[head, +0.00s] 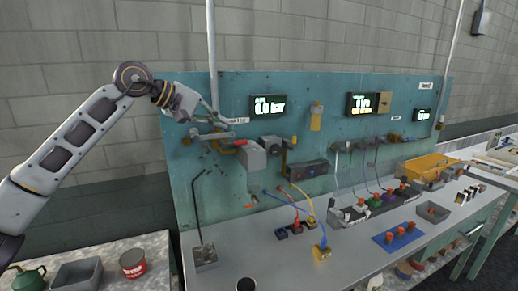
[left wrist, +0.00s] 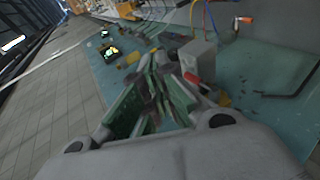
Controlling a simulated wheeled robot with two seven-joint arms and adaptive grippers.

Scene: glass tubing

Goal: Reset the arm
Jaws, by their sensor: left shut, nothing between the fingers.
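My left arm comes in from the left in the head view. Its gripper (head: 212,120) is raised in front of the upper left part of the teal panel (head: 225,88). It is close to the pipe fittings and just up and left of a grey box (head: 262,155); I cannot tell whether it touches anything. In the left wrist view the green-padded fingers (left wrist: 155,85) are shut and hold nothing. The grey box (left wrist: 198,62) and a red part (left wrist: 191,78) show close beyond them. My right gripper is not in view.
Blue and yellow tubes run down to the bench (head: 270,262). A thin bent rod (head: 197,215) stands at the bench's left. A yellow bin (head: 430,167) is at the right. The wall left of the panel is clear.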

